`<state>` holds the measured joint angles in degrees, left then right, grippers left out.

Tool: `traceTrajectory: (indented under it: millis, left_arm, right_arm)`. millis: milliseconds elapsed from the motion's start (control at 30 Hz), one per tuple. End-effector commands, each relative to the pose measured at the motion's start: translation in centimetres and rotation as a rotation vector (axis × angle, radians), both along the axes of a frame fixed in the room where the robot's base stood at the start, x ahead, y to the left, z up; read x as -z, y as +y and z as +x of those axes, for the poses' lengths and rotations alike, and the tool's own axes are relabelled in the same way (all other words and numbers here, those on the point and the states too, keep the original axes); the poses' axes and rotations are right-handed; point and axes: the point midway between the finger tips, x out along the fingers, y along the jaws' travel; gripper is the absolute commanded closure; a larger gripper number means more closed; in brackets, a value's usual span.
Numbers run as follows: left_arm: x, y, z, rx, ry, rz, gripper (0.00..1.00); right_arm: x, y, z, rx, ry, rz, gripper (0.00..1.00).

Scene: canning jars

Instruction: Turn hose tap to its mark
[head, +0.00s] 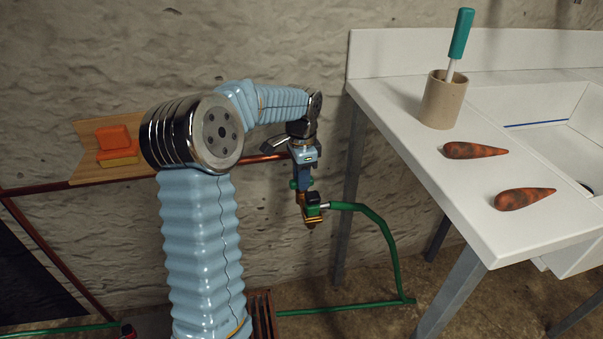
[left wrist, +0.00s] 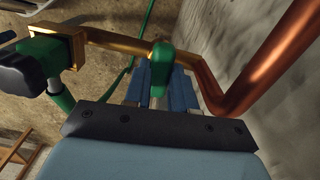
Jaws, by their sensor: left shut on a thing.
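The hose tap (head: 310,211) is a brass fitting low on the stone wall, with a green hose (head: 375,213) running from it to the right. In the left wrist view its green handle (left wrist: 160,66) stands between the blue fingers of my left gripper (left wrist: 158,85). The brass body (left wrist: 108,40) runs behind the handle and joins a copper pipe (left wrist: 265,70). My left gripper (head: 304,187) points down at the tap from above and is shut on the green handle. I cannot make out the mark. My right gripper is not in view.
A white sink counter (head: 400,95) on metal legs stands at the right, with two carrots (head: 475,150) and a beige cup (head: 443,100) holding a green-handled tool (head: 460,38). A copper pipe (head: 38,188) crosses the wall.

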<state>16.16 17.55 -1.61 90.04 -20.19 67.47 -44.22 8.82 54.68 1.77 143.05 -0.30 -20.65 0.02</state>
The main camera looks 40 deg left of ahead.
Motion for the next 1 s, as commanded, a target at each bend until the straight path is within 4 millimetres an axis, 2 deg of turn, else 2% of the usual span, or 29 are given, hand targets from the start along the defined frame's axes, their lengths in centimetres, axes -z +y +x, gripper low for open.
traceTrajectory:
  millis: [300,767,800,933,1000]
  left_arm:
    - [-0.1,0.01,0.1,0.093,-0.004,0.001,1.0]
    - [-0.07,-0.01,0.11,0.106,-0.004,0.001,1.0]
    - [-0.07,-0.01,0.11,0.106,-0.004,0.001,0.72]
    - [-0.06,-0.01,0.09,0.105,-0.003,0.001,0.52]
    - [-0.05,-0.01,0.07,0.105,-0.003,0.0,0.5]
  right_arm:
    - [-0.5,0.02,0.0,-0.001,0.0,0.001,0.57]
    - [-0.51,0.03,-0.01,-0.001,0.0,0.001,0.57]
    - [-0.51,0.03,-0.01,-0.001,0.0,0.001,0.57]
    - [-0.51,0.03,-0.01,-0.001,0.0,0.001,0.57]
    - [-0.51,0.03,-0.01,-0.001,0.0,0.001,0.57]
